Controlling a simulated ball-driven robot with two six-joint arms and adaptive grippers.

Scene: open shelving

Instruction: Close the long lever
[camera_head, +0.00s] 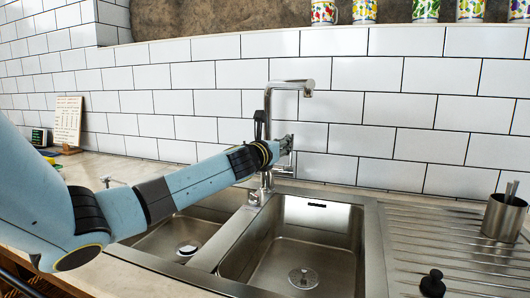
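The chrome tap (268,97) stands upright behind the sink, with its spout bent to the right at the top. My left arm reaches across its column from the left and hides the middle of it. A small chrome piece (286,168) shows just right of the column, below my wrist; I cannot tell whether it is the long lever. A narrow dark part (259,124), probably of my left gripper, rises beside the column. The fingertips are not clear, so neither their opening nor any contact with the lever can be told. My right gripper is out of view.
The sink has a left basin (173,232) and a larger right basin (287,250). A metal utensil cup (504,218) stands on the ribbed drainboard at right, with a black knobbed object (433,284) in front. Several colourful mugs (364,11) line the ledge above.

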